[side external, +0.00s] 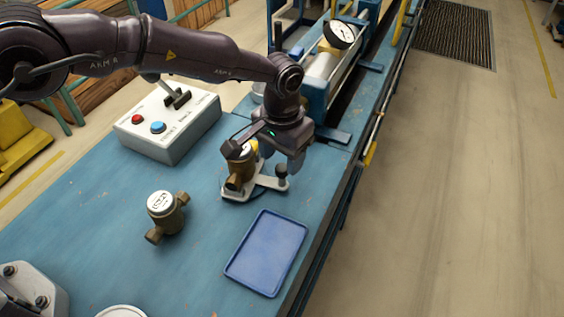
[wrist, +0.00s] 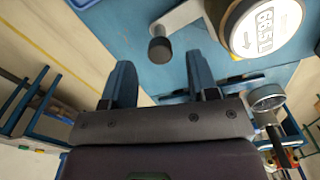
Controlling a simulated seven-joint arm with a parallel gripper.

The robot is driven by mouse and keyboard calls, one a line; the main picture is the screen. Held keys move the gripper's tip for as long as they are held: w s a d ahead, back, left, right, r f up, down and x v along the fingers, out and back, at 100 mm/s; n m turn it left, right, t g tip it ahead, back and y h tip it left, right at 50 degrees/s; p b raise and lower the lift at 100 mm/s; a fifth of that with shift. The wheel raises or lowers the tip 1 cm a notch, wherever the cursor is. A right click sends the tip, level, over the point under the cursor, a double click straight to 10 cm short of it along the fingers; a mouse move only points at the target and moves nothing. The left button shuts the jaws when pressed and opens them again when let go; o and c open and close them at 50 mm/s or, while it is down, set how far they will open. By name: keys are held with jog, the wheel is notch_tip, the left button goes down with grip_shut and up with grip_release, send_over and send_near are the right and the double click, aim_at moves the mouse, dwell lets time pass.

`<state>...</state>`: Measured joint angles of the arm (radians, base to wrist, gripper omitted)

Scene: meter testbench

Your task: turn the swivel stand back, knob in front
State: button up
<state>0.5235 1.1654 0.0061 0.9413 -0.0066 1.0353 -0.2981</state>
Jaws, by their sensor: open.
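The swivel stand is a pale plate (side external: 236,194) on the blue bench, with a brass water meter (side external: 233,182) seated on it. Its dark knob (side external: 282,171) stands upright on an arm at the stand's right end. My gripper (side external: 294,168) points down right beside the knob, partly covering the meter. In the wrist view the two fingers of my gripper (wrist: 161,68) are apart and empty. The knob (wrist: 161,50) shows just beyond the gap between the fingertips, with the stand's pale arm (wrist: 180,17) and the meter's dial (wrist: 264,28) to the right.
A second brass meter (side external: 166,213) lies loose at left. A blue tray (side external: 266,252) lies in front of the stand near the bench edge. A control box (side external: 168,125) with red and blue buttons stands behind. A rig with a gauge (side external: 339,34) occupies the back.

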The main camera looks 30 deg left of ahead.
jog(key=shift+f, duration=1.35)
grip_shut()
jog(key=shift+s+m, duration=0.8)
jog(key=shift+m, duration=0.2)
grip_release()
notch_tip(320, 180, up, 13)
